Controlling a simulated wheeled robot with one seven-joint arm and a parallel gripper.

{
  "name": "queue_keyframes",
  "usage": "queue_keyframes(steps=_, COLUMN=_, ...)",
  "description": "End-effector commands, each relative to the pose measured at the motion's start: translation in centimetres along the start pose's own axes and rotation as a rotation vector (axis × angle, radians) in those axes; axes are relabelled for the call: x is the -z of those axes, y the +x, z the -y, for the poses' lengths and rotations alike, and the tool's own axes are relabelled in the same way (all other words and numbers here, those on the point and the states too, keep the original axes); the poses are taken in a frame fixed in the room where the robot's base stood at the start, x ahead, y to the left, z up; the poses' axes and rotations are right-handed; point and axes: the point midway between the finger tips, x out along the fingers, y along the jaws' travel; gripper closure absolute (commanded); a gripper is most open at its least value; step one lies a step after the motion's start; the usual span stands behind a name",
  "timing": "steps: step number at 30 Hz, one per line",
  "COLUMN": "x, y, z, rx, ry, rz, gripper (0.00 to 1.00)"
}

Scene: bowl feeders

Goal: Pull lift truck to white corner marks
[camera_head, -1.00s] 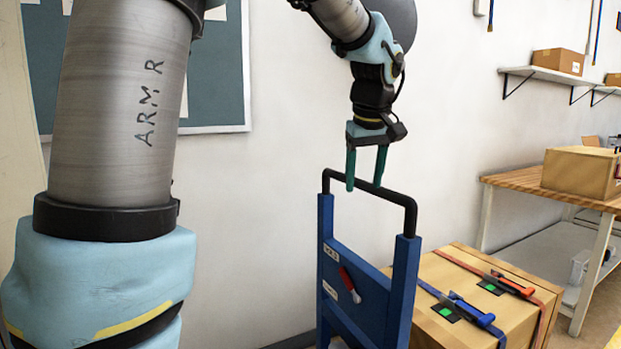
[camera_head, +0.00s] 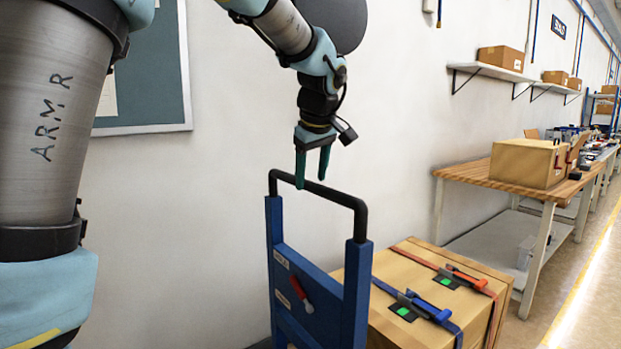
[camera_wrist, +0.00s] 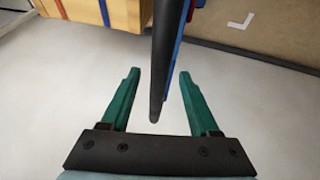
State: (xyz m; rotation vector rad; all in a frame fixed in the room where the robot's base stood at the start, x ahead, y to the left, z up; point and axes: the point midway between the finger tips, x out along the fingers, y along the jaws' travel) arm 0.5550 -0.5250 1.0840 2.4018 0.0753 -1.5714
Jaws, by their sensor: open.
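The blue lift truck (camera_head: 312,306) stands upright in the head view, with a black handle bar (camera_head: 342,197) across its top. Its load is a tan box (camera_head: 408,262) with straps. My gripper (camera_head: 311,181) points down at the bar, open. In the wrist view, the black bar (camera_wrist: 164,60) runs between the two green fingers of my gripper (camera_wrist: 160,74), with a gap on each side. The fingers are not closed on it. A white corner mark (camera_wrist: 241,22) lies on brown floor at the upper right of the wrist view. The truck's base is hidden.
A wooden bench (camera_head: 500,180) with a box (camera_head: 528,163) stands to the right along the wall. Wall shelves (camera_head: 492,70) hold boxes above. A pinboard (camera_head: 150,70) hangs at the left. Floor at the far right (camera_head: 572,300) is clear, with a yellow line.

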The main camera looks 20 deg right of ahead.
Motion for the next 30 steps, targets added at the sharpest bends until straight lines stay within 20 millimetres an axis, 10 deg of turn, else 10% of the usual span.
queue_keyframes(steps=14, x=0.0, y=1.47, z=0.02, rx=-0.001, ry=0.001, rz=0.0, gripper=0.39)
queue_keyframes(steps=30, x=0.0, y=1.44, z=0.02, rx=0.0, ry=0.001, rz=0.0, gripper=1.0)
